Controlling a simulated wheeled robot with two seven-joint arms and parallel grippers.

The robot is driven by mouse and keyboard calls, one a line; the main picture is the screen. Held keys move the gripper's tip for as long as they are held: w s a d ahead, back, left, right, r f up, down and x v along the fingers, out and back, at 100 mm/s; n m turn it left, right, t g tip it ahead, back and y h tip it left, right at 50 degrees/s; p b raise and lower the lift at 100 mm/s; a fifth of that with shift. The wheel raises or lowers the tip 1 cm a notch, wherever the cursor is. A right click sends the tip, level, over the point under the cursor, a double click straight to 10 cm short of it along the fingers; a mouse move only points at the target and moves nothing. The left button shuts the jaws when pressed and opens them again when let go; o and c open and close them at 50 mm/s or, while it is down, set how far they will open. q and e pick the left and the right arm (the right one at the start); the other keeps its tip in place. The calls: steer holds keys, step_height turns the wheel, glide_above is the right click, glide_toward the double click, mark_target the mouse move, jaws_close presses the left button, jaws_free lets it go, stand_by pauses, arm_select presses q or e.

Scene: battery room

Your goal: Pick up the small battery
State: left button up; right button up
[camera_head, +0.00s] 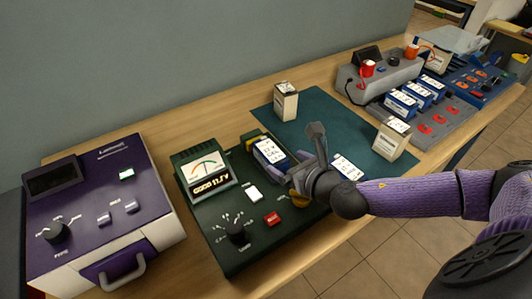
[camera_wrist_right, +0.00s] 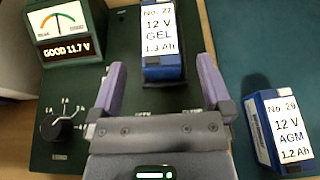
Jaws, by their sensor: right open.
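A small blue battery with a white top (camera_head: 270,151) sits in the dark green tester (camera_head: 224,228). In the right wrist view this battery (camera_wrist_right: 160,42) reads No. 27, 12 V GEL, 1.3 Ah. My right gripper (camera_head: 303,163) is open and empty beside it. In the wrist view the battery lies between and beyond the two purple fingers (camera_wrist_right: 161,72), apart from them. A second blue battery, 12 V AGM, 1.2 Ah (camera_wrist_right: 286,128), stands on the teal mat to the right; in the head view it is partly hidden behind my right arm (camera_head: 347,167). My left gripper is out of view.
Two cream batteries, one at the back (camera_head: 286,103) and one at the right (camera_head: 392,139), stand on the teal mat (camera_head: 322,112). A purple device (camera_head: 130,180) is at left. A grey charger (camera_head: 358,86) with several blue batteries is at far right. The tester display reads GOOD 11.7 V.

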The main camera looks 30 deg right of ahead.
mark_target(282, 162)
steer(key=b+x, duration=0.1)
steer(key=x, duration=0.5)
steer(key=shift+s+f+b, duration=0.1)
steer(key=shift+f+b, duration=0.25)
jaws_close()
steer(key=shift+r, duration=0.1)
